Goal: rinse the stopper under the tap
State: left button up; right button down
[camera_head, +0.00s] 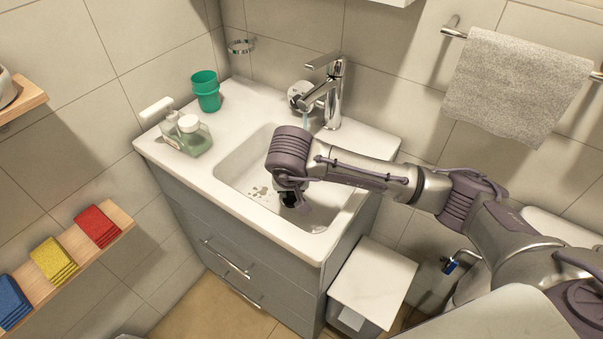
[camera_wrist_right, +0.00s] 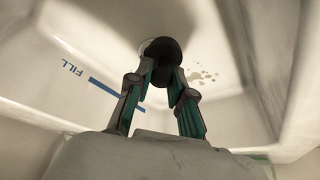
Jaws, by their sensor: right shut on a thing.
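A black round stopper (camera_wrist_right: 162,55) shows between the fingertips of my right gripper (camera_wrist_right: 161,86) in the right wrist view. The right gripper is shut on it, low inside the white sink basin (camera_head: 232,170). In the head view the gripper (camera_head: 290,202) is partly hidden by my own wrist, and I cannot make out the stopper clearly. The chrome tap (camera_head: 333,95) stands at the back of the sink. My left gripper is not in view.
Dark spots (camera_head: 262,191) lie on the basin floor. A towel (camera_head: 520,88) hangs at right. A white-topped bin (camera_head: 373,285) stands beside the cabinet.

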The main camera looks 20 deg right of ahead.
jog(key=shift+r, duration=0.1)
dwell(0.5)
jog(key=s+a+r+p, duration=0.2)
jog(key=s+a+r, duration=0.1)
jog(key=s+r, duration=0.1)
dwell(0.4)
jog(key=shift+f, duration=0.1)
